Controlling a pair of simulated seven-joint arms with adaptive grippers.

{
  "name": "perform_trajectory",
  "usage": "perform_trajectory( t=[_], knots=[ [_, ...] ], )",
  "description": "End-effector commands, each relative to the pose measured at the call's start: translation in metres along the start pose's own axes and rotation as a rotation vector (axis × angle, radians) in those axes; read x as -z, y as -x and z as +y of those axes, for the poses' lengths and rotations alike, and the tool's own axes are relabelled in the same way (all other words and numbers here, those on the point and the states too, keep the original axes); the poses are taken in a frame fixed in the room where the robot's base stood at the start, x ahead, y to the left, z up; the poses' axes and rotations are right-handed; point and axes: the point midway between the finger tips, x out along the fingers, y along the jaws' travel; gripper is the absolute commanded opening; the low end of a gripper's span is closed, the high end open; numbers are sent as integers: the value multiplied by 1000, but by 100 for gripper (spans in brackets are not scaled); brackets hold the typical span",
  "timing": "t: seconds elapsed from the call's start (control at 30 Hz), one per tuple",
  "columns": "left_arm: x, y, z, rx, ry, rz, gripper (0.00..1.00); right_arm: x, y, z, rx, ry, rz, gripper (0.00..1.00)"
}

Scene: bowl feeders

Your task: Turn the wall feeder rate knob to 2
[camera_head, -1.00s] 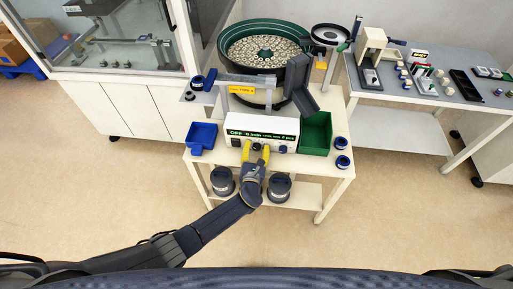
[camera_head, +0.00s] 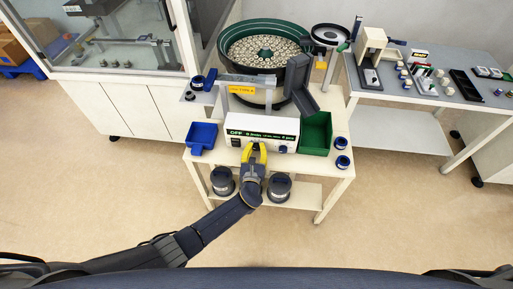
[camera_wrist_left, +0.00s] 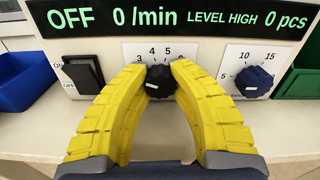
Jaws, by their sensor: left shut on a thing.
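The feeder control box (camera_head: 262,130) stands at the front of the white table, its display reading OFF, 0/min, LEVEL HIGH, 0 pcs. In the left wrist view, a black knob (camera_wrist_left: 160,80) sits below a scale with 3, 4, 5 and 6 visible; the lower numbers are hidden behind the left finger. A small white mark shows low on the knob's left side. My left gripper (camera_head: 254,148) has its yellow fingers shut on this black knob, one on each side, as the left wrist view (camera_wrist_left: 159,72) also shows. My right gripper is out of view.
A black rocker switch (camera_wrist_left: 83,73) is left of the knob, and a blue knob (camera_wrist_left: 254,81) marked 5, 10, 15 is right of it. A blue bin (camera_head: 202,137) and a green bin (camera_head: 317,133) flank the box. The bowl feeder (camera_head: 264,50) is behind.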

Motion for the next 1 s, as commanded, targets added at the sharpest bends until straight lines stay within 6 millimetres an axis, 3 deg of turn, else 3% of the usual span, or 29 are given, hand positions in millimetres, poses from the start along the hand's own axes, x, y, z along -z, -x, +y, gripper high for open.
perform_trajectory(
  t=[0.47, 0.5, 0.77, 1.0],
  knots=[
    [0, 0, 0, 0, 80, -1, 0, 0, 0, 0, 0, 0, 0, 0],
    [-1, 0, 0, 0, 80, -1, 24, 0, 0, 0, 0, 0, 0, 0],
    [0, 0, 0, 0, 79, -1, 54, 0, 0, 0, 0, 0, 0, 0],
    [0, 0, 0, 0, 79, 0, 54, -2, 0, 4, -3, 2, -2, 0]
  ],
)
